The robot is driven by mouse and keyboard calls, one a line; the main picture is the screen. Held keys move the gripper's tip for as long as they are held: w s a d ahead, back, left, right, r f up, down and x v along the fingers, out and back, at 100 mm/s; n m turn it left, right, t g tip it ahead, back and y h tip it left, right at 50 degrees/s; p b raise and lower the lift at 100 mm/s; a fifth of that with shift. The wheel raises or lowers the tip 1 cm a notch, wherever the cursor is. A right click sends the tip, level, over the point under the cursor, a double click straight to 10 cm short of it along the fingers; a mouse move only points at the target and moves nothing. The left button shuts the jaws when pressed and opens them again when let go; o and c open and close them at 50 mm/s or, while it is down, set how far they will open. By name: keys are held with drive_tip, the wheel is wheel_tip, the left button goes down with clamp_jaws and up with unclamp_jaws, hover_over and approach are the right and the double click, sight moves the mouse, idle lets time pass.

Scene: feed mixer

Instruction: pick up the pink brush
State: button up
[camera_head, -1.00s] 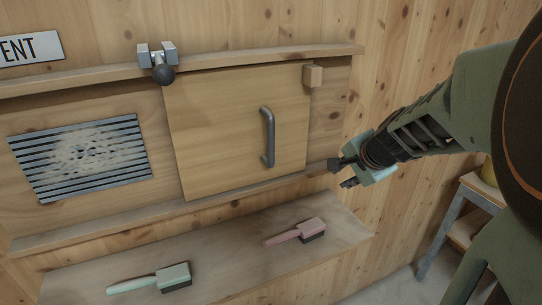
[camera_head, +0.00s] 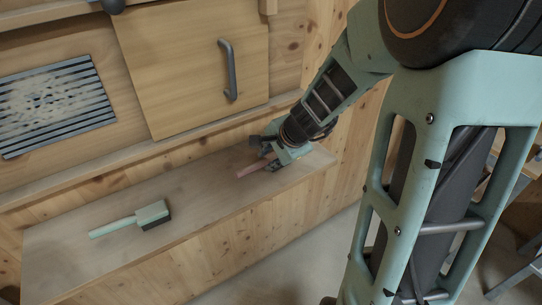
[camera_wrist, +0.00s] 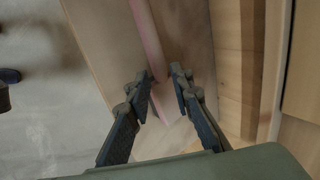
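The pink brush (camera_head: 252,168) lies on the wooden shelf (camera_head: 90,255) below the sliding panel. Its handle points left in the head view, and its head is hidden behind my gripper (camera_head: 270,152). In the wrist view the pink handle (camera_wrist: 149,38) runs down between the two fingers of my gripper (camera_wrist: 161,74). The fingers are apart, one on each side of the brush. I cannot tell whether either finger touches it.
A mint-green brush (camera_head: 142,217) lies on the shelf to the left. Above are a wooden panel with a grey handle (camera_head: 229,70) and a slatted vent (camera_head: 55,105). A ledge (camera_head: 180,145) runs just above the shelf.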

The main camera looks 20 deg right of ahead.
sight(265, 161)
drive_tip(key=shift+b+x, duration=0.4)
drive_tip(key=shift+x, duration=1.9)
drive_tip(key=shift+c, duration=0.4)
clamp_jaws()
